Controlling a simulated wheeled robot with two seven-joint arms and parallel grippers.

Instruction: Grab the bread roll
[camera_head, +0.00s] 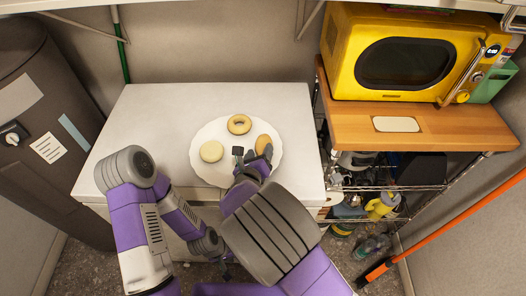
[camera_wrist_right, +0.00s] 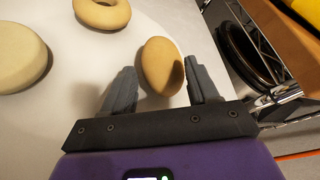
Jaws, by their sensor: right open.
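The bread roll (camera_head: 263,142) is a small tan oval on the right side of a white plate (camera_head: 203,135) on the white top. In the right wrist view the roll (camera_wrist_right: 161,65) lies between the two fingers, nearer the right one. My right gripper (camera_head: 253,157) is open around the near end of the roll, and its fingers (camera_wrist_right: 164,85) show on both sides of it. Whether a finger touches it I cannot tell. My left arm is at the lower left; its gripper (camera_head: 226,272) is small and low, partly hidden by my right arm.
A ring-shaped doughnut (camera_head: 239,124) and a pale round bun (camera_head: 211,151) share the plate. A wooden shelf (camera_head: 455,124) with a yellow microwave (camera_head: 400,55) stands right of the white top (camera_head: 140,115). The left part of the top is clear.

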